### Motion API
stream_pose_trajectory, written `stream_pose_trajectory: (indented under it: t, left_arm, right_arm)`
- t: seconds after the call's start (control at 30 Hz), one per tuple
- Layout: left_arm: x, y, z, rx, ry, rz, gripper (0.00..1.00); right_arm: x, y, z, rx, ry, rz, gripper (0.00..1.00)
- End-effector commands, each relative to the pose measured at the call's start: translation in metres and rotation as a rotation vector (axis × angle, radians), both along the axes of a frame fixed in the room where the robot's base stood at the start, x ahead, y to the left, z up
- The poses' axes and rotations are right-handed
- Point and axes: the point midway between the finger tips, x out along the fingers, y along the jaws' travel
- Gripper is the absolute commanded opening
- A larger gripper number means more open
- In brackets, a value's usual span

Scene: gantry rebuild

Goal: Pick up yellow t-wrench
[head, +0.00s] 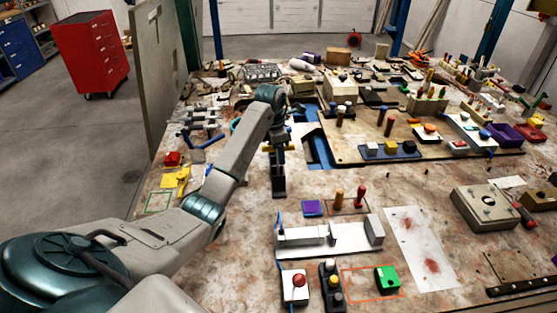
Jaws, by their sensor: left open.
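My left arm reaches in from the left over the workbench, and my left gripper (279,192) points down near the middle of the bench. It is open, with nothing visible between its fingers. A yellow crossbar (267,149), which looks like the T-wrench handle, shows on both sides of the dark gripper body. The gripper hides its middle and any shaft. I cannot tell whether they touch. My right gripper is not in view.
A yellow part (182,174) lies at the bench's left side. A white metal fixture (322,240) stands in front of the gripper. A blue-grey block with knobs (389,151) and a wooden board (350,146) lie to the right. Bare bench shows around the gripper.

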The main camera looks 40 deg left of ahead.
Motion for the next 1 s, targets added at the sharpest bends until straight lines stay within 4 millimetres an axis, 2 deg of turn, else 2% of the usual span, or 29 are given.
stream_pose_trajectory:
  t: [0.17,0.4,1.0]
  left_arm:
    - [0.0,0.0001,-0.0008,0.001,-0.001,0.0,0.46]
    - [-0.0001,0.0002,-0.0008,0.0,0.0,0.0,0.0]
    - [-0.0003,0.0002,-0.0013,0.001,0.001,0.0,0.0]
  right_arm:
    - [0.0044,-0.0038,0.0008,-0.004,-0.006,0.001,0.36]
    - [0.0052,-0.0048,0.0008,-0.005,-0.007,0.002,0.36]
    - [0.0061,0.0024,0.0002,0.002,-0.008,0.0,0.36]
